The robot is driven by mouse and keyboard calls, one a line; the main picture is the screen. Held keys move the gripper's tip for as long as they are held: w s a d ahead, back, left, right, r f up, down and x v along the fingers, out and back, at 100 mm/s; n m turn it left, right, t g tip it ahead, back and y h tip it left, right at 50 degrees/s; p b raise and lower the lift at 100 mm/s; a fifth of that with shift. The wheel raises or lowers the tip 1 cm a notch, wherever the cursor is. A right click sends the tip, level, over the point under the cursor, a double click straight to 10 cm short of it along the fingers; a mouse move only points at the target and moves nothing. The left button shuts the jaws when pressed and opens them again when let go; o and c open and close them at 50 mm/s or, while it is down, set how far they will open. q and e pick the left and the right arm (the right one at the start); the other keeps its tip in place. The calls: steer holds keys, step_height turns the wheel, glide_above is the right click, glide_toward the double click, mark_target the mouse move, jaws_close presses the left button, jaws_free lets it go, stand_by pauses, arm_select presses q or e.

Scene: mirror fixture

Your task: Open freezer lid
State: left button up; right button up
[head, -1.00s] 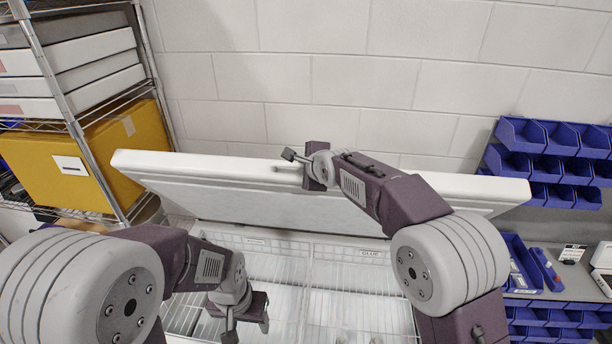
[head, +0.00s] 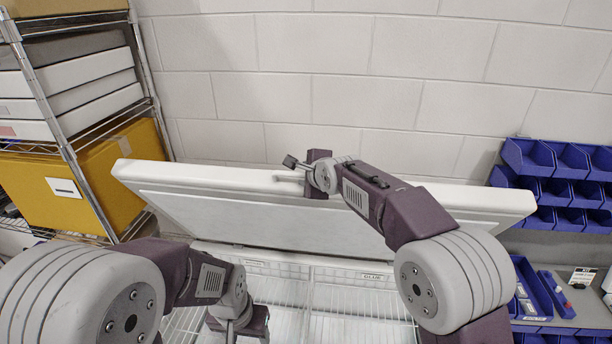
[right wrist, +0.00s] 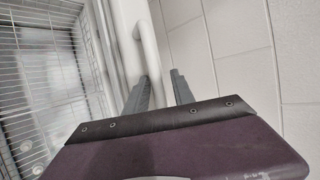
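The white freezer lid (head: 330,212) stands raised and tilted at the back of the freezer, its pale inner face toward me in the head view. Below it lies the open freezer (head: 345,300) with wire baskets inside. My right gripper (head: 292,172) is at the lid's top edge, near the middle. In the right wrist view its two fingers (right wrist: 158,92) stand apart with the white handle bar (right wrist: 150,50) between them; contact is not clear. My left gripper (head: 238,328) hangs low over the freezer's left part, partly cut off by the frame's bottom edge.
A wire shelf holds a yellow box (head: 85,185) and flat white boxes at the left. Blue bins (head: 560,175) hang at the right above a grey counter. A white block wall (head: 330,60) rises close behind the lid.

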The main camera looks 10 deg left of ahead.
steer(key=shift+f, duration=0.25)
steer(key=shift+s, duration=0.15)
steer(key=b+v, duration=0.5)
steer(key=v, duration=0.4)
steer(key=shift+r, duration=0.2)
